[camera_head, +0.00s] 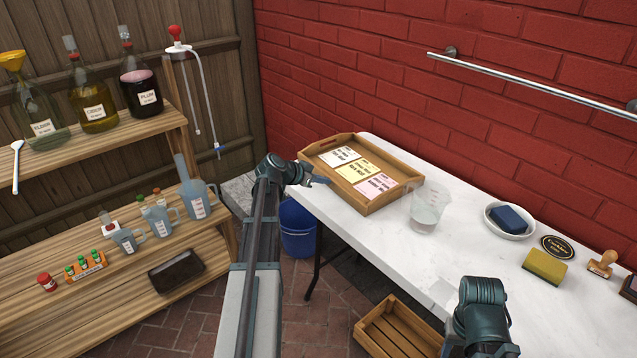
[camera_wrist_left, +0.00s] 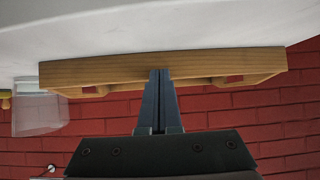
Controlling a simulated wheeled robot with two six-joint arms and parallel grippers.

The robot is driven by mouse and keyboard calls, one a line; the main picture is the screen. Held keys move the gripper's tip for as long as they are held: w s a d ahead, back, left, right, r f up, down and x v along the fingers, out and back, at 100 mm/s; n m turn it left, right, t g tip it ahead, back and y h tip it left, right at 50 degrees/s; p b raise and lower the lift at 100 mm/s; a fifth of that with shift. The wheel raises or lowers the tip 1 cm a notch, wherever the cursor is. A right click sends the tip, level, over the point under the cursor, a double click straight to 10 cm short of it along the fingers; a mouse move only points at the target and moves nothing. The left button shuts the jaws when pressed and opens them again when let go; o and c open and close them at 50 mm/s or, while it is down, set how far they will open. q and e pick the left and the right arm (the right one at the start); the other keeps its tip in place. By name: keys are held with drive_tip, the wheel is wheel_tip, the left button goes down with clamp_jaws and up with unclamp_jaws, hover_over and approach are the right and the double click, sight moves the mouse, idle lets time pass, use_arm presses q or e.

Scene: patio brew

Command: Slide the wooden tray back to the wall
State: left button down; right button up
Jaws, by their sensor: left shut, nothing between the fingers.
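The wooden tray (camera_head: 370,202) lies flat at the left end of the white table, with white, yellow and pink labelled cards (camera_head: 358,170) in it. A strip of table shows between its right back corner and the red wall. My left gripper (camera_head: 320,180) is shut and empty, at the tray's near left side. In the left wrist view its fingertips (camera_wrist_left: 160,76) overlap the tray's side (camera_wrist_left: 100,70); I cannot tell whether they touch. In the head view my right arm's wrist shows at the lower right, but its fingers do not.
A clear beaker (camera_head: 426,212) of liquid stands close to the tray's right end. A dish with a blue sponge (camera_head: 509,217), a yellow sponge (camera_head: 545,265) and a stamp (camera_head: 603,263) are farther right. A metal rail (camera_head: 540,85) runs along the red wall (camera_head: 400,60).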

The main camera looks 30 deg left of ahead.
use_arm(q)
drive_tip(key=shift+w+d, duration=0.45)
drive_tip(key=shift+w, duration=0.95)
drive_tip(key=shift+w+d, duration=0.4)
drive_tip(key=shift+w, duration=0.95)
drive_tip(key=shift+w+d, duration=0.45)
drive_tip(key=shift+w, duration=0.95)
drive_tip(key=r+p+v, duration=0.1)
drive_tip(key=p+v, duration=0.5)
drive_tip(key=v, duration=0.2)
drive_tip(key=shift+w+r, duration=0.25)
drive_tip(key=shift+d, duration=0.1)
